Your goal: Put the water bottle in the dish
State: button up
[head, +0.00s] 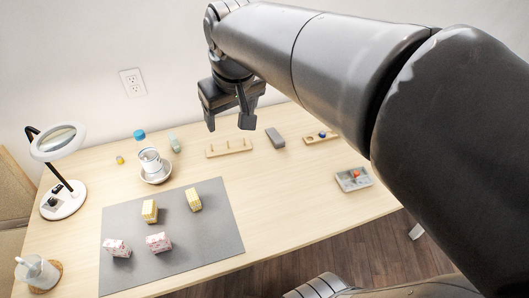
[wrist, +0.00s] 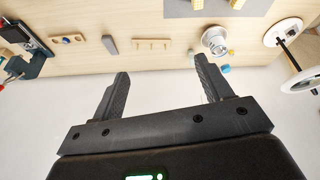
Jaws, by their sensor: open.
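The water bottle (head: 150,160) has a blue cap and a clear body, and stands at the back left of the table. It overlaps the pale round dish (head: 157,179) and seems to stand in it, though I cannot tell this surely. In the wrist view the dish (wrist: 208,46) is at the upper right, with the blue cap (wrist: 226,69) just below it. My gripper (head: 229,122) is open and empty, raised near the table's back edge, to the right of the bottle. Its two spread fingers also show in the wrist view (wrist: 161,70).
A green item (head: 174,142) is right of the bottle, and a wooden peg rack (head: 229,148) lies farther right. A magnifier lamp (head: 64,200) stands at left. Several patterned blocks, one yellow (head: 193,199), sit on the grey mat (head: 205,240). A small tray (head: 353,187) is at right.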

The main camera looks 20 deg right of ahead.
jog(key=s+d+f+m, duration=0.1)
jog(key=s+d+f, duration=0.1)
jog(key=s, duration=0.4)
jog(key=s+d+f+m+t, duration=0.1)
jog(key=s+d+f, duration=0.1)
jog(key=s+f, duration=0.2)
jog(key=shift+s+d+m+t, duration=0.2)
jog(key=shift+s+m+t, duration=0.1)
jog(key=shift+s, duration=0.7)
